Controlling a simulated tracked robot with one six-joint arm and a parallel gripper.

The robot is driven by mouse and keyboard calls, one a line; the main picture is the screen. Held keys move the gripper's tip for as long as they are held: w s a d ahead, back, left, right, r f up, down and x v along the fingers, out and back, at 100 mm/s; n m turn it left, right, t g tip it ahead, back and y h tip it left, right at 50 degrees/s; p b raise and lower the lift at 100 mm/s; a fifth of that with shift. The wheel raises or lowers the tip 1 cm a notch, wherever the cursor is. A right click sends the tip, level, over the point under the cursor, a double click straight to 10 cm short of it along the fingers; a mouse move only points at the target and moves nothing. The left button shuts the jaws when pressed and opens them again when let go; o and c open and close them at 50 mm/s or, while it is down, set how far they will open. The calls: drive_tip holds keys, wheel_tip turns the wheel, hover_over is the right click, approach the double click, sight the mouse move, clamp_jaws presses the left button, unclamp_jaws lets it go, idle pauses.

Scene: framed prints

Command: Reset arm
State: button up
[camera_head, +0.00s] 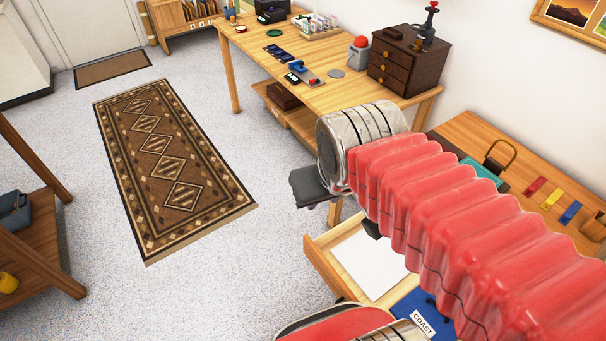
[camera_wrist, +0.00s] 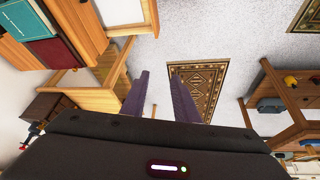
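My arm, with a red ribbed sleeve, crosses the right half of the head view. It reaches over the open drawer and ends in a silvery wrist. In the wrist view, two dark purple fingers of my gripper (camera_wrist: 160,75) stand apart, with nothing between them. In the head view only a dark part of my gripper (camera_head: 312,187) shows below the wrist, and its fingers are not clear there. The gripper hangs in the air beyond the drawer, above the floor.
An open drawer (camera_head: 322,264) holds a white sheet (camera_head: 368,262) and a blue item labelled COAST (camera_head: 423,312). A workbench (camera_head: 335,95) with a dark chest (camera_head: 408,62) stands behind the arm. A patterned rug (camera_head: 170,165) lies on open floor at left. A wooden shelf (camera_head: 40,240) stands far left.

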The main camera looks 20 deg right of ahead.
drive_tip(key=shift+s+a+r+t+y, duration=0.2)
drive_tip(key=shift+s+a+r, duration=0.15)
drive_tip(key=shift+a, duration=0.25)
drive_tip(key=shift+s+a+r+t+y, duration=0.1)
drive_tip(key=shift+s+a+r+y, duration=0.1)
drive_tip(key=shift+a+r, duration=0.25)
drive_tip(key=shift+a+f+n, duration=0.1)
drive_tip(key=shift+a+n, duration=0.15)
drive_tip(key=shift+n, duration=0.05)
